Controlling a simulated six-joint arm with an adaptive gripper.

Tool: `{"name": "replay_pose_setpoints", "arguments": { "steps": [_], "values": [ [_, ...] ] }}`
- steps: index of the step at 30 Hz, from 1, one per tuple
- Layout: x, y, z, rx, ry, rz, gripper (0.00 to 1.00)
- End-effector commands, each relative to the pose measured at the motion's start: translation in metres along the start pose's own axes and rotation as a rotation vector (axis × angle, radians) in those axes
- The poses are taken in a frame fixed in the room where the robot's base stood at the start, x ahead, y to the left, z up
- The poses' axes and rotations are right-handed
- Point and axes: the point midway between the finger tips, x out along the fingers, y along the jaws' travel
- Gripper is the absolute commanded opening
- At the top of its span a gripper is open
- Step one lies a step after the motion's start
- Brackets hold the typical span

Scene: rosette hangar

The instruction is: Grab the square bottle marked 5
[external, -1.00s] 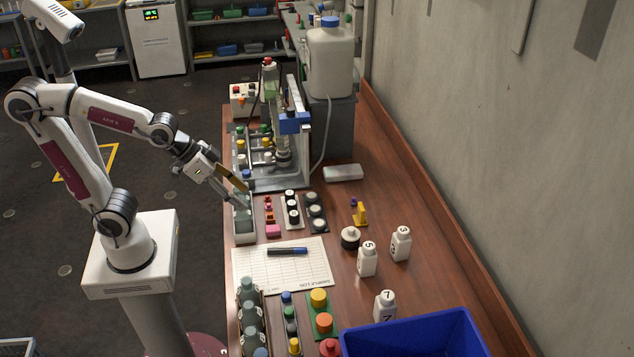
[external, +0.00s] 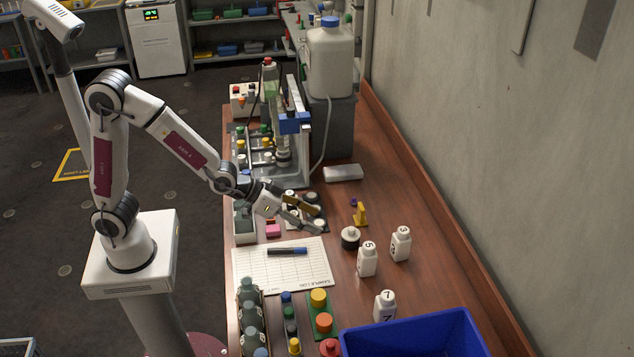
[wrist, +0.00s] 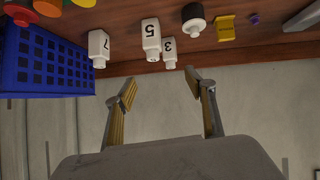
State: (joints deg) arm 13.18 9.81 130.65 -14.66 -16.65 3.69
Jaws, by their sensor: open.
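The square white bottle marked 5 (external: 367,259) stands upright on the wooden bench, between the black-and-white round jar and the blue crate. It also shows in the wrist view (wrist: 151,40), beyond my fingers. The bottle marked 3 (external: 401,243) stands to its right and a little behind; the bottle marked 7 (external: 384,306) stands nearer the crate. My gripper (external: 318,218) is open and empty, above the dark tray of round pieces, left of and apart from bottle 5. In the wrist view its two fingers (wrist: 165,92) are spread with nothing between them.
A black-and-white jar (external: 350,238) stands just left of bottle 5, with a yellow piece (external: 361,214) behind it. A blue crate (external: 415,336) is at the front. A paper sheet with a marker (external: 287,251) lies to the left. The bench right of the bottles is clear up to the wall.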

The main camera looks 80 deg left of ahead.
Motion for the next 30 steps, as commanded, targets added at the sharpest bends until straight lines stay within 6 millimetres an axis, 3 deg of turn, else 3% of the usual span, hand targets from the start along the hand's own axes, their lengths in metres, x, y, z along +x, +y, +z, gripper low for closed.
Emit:
{"name": "replay_pose_setpoints", "arguments": {
  "steps": [15,24,30],
  "values": [
    [0.088,0.015,0.020,0.016,0.146,-0.044,0.55],
    [0.127,0.020,0.043,0.043,0.235,-0.080,0.55],
    [0.143,0.021,0.056,0.061,0.283,-0.101,0.55]
  ]
}}
